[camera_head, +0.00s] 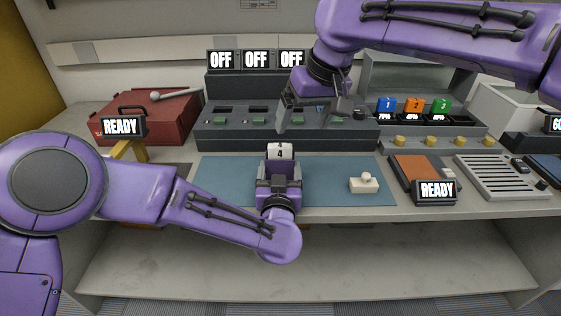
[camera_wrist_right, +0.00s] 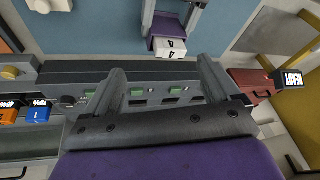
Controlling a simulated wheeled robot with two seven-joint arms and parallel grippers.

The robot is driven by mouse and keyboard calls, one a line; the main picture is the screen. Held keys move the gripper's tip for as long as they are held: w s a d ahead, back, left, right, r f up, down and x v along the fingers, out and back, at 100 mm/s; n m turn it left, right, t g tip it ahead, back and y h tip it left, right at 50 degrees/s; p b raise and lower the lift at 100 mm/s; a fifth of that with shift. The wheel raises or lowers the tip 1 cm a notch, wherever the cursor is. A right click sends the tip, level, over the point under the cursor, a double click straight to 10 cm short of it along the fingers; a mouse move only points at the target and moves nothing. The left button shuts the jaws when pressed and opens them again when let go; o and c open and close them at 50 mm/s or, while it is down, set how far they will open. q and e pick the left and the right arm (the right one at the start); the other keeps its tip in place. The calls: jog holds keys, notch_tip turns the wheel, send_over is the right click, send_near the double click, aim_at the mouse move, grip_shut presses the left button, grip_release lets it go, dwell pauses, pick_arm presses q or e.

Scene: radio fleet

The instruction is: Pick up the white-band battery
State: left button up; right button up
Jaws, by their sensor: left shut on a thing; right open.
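The white-band battery (camera_head: 280,150) is a white block marked 4, held upright between the fingers of my left gripper (camera_head: 279,165) over the blue mat. Its lower part is hidden by the gripper. In the right wrist view, the battery's white face (camera_wrist_right: 170,48) shows at the top, at the end of my left gripper (camera_wrist_right: 166,22). My right gripper (camera_head: 311,112) is open and empty, above the grey console with green-marked slots (camera_head: 258,121). In the right wrist view its two fingers (camera_wrist_right: 163,80) are spread apart over that console, away from the battery.
Blue (camera_head: 387,105), orange (camera_head: 414,105) and green (camera_head: 441,106) numbered batteries stand at the back right. A red toolbox (camera_head: 150,120) is at the left. A small cream block (camera_head: 364,183) sits on the blue mat (camera_head: 330,172), beside an orange-topped unit (camera_head: 414,168).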

aim_at(280, 145)
jog(key=a+r+m+t+h, duration=0.1)
jog(key=a+r+m+h, duration=0.2)
jog(key=a+m, duration=0.1)
jog(key=x, duration=0.8)
jog(key=a+x, duration=0.1)
jog(key=x, duration=0.3)
jog(key=shift+s, duration=0.1)
jog(key=c, duration=1.5)
